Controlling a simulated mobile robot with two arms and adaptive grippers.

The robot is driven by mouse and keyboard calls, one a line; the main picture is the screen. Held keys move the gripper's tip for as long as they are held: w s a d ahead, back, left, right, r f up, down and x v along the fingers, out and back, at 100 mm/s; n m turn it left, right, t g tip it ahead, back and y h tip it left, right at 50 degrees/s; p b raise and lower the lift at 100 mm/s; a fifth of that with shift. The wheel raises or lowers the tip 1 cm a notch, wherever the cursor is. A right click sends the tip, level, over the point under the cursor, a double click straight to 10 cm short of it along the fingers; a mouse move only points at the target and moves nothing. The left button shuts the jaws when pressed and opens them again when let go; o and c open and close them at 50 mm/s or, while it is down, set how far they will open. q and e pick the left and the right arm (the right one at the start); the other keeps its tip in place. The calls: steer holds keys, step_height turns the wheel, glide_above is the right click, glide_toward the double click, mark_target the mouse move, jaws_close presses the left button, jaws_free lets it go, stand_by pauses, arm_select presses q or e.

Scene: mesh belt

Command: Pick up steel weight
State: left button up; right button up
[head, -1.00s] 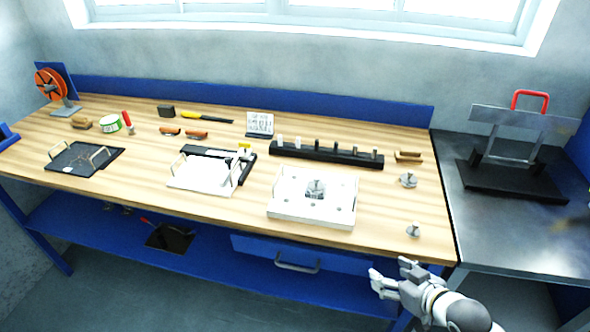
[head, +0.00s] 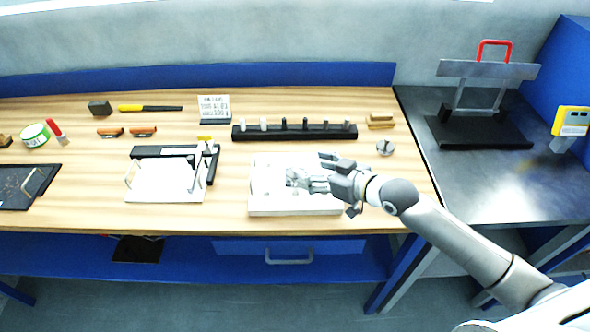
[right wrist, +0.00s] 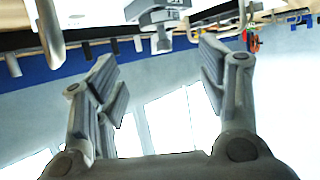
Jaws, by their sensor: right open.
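A steel weight (head: 296,176) stands on the white tray (head: 292,211) in the head view, partly hidden by my right gripper (head: 326,173). The right gripper is open, low over the tray's right part, with its fingers toward the weight. In the right wrist view, the picture is upside down, and a grey stepped metal piece with a knob, apparently this weight (right wrist: 160,42), shows beyond and between the spread fingers (right wrist: 158,62). No contact is visible. Another steel weight (head: 385,147) stands on the bench to the right. My left gripper is not in view.
A black rack (head: 294,132) with several small pieces stands behind the tray. A white board with handles (head: 165,187) lies to the left. A steel side table (head: 500,185) holds a black stand with a red handle (head: 494,45). Bare wood lies left of the white tray.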

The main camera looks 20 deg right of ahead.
mark_target(297, 166)
steer(key=shift+w+a+f, duration=0.15)
steer(key=shift+w+a, duration=0.15)
steer(key=shift+w, duration=0.15)
steer(key=shift+w+a+f, duration=0.15)
steer(key=shift+w, duration=0.1)
steer(key=shift+p+x, duration=0.8)
steer(key=shift+x, duration=0.35)
steer(key=shift+w+a+f, duration=0.5)
steer(key=shift+w+a, duration=0.15)
steer(key=shift+w+a+f, duration=0.2)
steer(key=shift+w, duration=0.1)
steer(key=shift+s, duration=0.1)
steer(key=c, duration=1.1)
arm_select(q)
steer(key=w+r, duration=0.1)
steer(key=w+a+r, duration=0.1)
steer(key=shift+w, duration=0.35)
arm_select(e)
steer(key=shift+c, duration=0.7)
